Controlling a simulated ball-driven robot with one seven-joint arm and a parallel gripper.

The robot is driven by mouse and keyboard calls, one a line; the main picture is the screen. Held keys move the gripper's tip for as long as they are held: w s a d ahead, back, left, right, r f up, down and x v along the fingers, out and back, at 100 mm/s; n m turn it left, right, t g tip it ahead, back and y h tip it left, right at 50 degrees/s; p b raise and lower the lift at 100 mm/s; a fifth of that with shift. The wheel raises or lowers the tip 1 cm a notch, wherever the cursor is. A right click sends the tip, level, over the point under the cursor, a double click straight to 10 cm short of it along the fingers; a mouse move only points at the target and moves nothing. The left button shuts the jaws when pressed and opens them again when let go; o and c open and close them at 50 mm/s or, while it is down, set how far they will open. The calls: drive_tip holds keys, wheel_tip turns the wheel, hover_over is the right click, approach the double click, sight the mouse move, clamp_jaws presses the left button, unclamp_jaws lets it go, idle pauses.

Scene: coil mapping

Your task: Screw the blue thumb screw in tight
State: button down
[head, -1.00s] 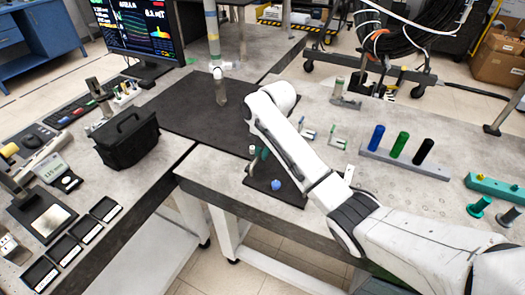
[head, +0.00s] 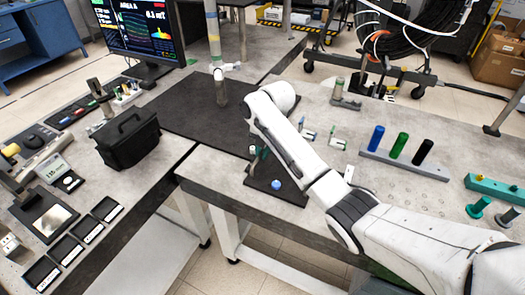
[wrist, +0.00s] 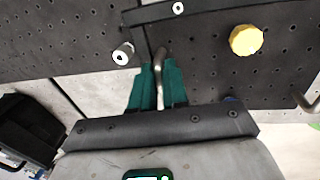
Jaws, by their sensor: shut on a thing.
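The blue thumb screw (head: 276,184) shows as a round blue knob on a dark plate (head: 262,190) near the front edge of the bench. In the wrist view only a sliver of blue (wrist: 232,98) shows behind my gripper's palm. My gripper (wrist: 159,68) has green fingers and is shut on a bent metal rod (wrist: 160,60) standing between the fingertips. In the head view green of my gripper (head: 257,156) shows just behind and left of the blue knob, apart from it. My arm hides part of that area.
In the wrist view a yellow knob (wrist: 246,40) and a silver cylinder (wrist: 123,54) stand near the fingers; another bent rod (wrist: 308,103) is at right. A rack (head: 405,164) of blue, green and black cylinders stands right. A black case (head: 127,136) stands left.

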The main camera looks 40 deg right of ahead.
drive_tip(key=shift+w+d+r, duration=0.25)
drive_tip(key=shift+d, duration=0.15)
drive_tip(key=c, duration=1.4)
unclamp_jaws()
drive_tip(key=shift+d, duration=0.15)
drive_tip(key=o, duration=0.3)
drive_tip(key=shift+a+f, duration=0.2)
drive_tip(key=shift+o, duration=0.2)
drive_tip(key=shift+r, duration=0.1)
wheel_tip(320, 180, up, 10)
drive_tip(key=s, duration=0.2)
drive_tip(key=shift+d+r, duration=0.2)
drive_tip(key=shift+d, duration=0.1)
